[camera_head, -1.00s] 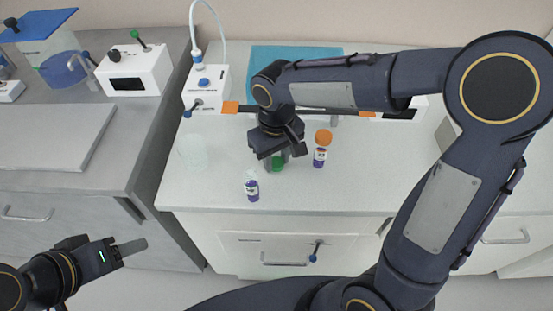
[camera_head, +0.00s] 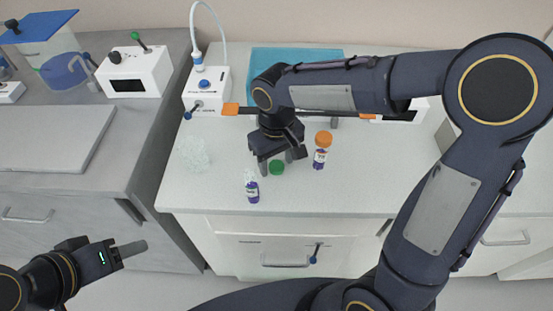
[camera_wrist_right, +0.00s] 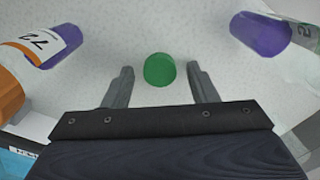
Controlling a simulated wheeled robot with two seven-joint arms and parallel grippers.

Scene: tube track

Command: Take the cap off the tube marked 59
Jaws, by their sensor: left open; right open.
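A green cap (camera_head: 277,167) lies on the white worktop, apart from any tube. My right gripper (camera_head: 276,160) is open above it; in the right wrist view the cap (camera_wrist_right: 159,69) sits between the parted fingers, not gripped. An uncapped clear tube with purple contents (camera_head: 251,188) stands to the left of the cap; it also shows in the right wrist view (camera_wrist_right: 262,36), its number not readable. A tube with an orange cap (camera_head: 321,150) stands to the right; its label reads 72 in the right wrist view (camera_wrist_right: 45,45). My left gripper (camera_head: 130,249) is open and empty, low at left.
A clear glass vessel (camera_head: 194,153) stands at the worktop's left. A white device with a hose (camera_head: 206,92) and a blue mat (camera_head: 297,58) are behind. The worktop's front edge is close below the uncapped tube. My right arm covers much of the right side.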

